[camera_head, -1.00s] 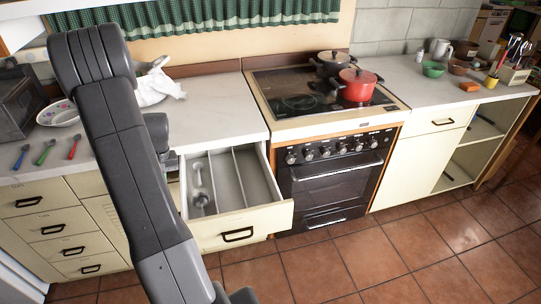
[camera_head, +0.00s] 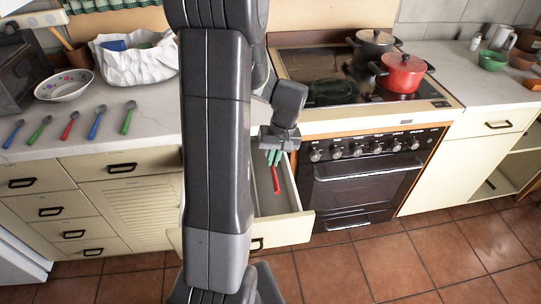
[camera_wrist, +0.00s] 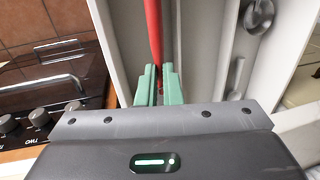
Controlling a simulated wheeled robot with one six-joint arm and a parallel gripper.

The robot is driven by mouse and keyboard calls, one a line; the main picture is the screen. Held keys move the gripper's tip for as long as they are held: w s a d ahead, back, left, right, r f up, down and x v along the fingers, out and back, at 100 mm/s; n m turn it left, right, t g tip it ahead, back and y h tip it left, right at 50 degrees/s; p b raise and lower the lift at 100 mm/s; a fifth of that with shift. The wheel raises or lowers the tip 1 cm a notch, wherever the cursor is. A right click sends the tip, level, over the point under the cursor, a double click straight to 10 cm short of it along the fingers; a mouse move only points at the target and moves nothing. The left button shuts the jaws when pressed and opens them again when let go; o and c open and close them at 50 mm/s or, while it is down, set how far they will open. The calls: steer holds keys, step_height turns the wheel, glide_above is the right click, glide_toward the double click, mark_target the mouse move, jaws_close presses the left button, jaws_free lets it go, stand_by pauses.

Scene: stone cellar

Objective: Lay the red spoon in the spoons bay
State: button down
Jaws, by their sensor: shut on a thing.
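My gripper (camera_head: 277,152) is low over the open drawer (camera_head: 286,231), left of the stove. Its green fingers, also seen in the wrist view (camera_wrist: 159,88), are shut on a red handle (camera_head: 276,180), which I take to be the red spoon's. The handle (camera_wrist: 153,30) stretches away from the fingers; the spoon's bowl is hidden. In the wrist view the handle is over the stove-side bay (camera_wrist: 125,50), close to a divider. Whether it touches the floor I cannot tell. Metal spoon-like utensils (camera_wrist: 258,15) lie in the bay at the right of the wrist view.
Several coloured spoons, one of them red (camera_head: 70,125), lie on the counter at left. A bowl (camera_head: 64,86) and a crumpled white bag (camera_head: 135,62) stand behind them. A red pot (camera_head: 403,73) and a dark pot (camera_head: 374,42) stand on the stove. My arm hides much of the drawer.

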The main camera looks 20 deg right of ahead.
steer(key=shift+s+d+f+b+x, duration=0.1)
steer(key=shift+d+b+x, duration=0.2)
steer(key=shift+b+x, duration=0.95)
steer(key=shift+s+d+f+b+x, duration=0.1)
steer(key=shift+d+b+x, duration=0.2)
steer(key=shift+b+x, duration=0.95)
steer(key=shift+d+b+x, duration=0.3)
steer(key=shift+b+x, duration=0.35)
steer(key=shift+x, duration=1.15)
steer(key=c, duration=1.2)
jaws_free()
steer(key=shift+r, duration=0.15)
steer(key=p+v, duration=0.2)
steer(key=v, duration=0.1)
steer(key=a+p+v, duration=0.1)
steer(key=p+v, duration=0.3)
steer(key=v, duration=0.1)
steer(key=shift+w+a+r, duration=0.2)
steer(key=shift+a+r, duration=0.15)
steer(key=shift+r, duration=0.15)
steer(key=shift+f, duration=0.1)
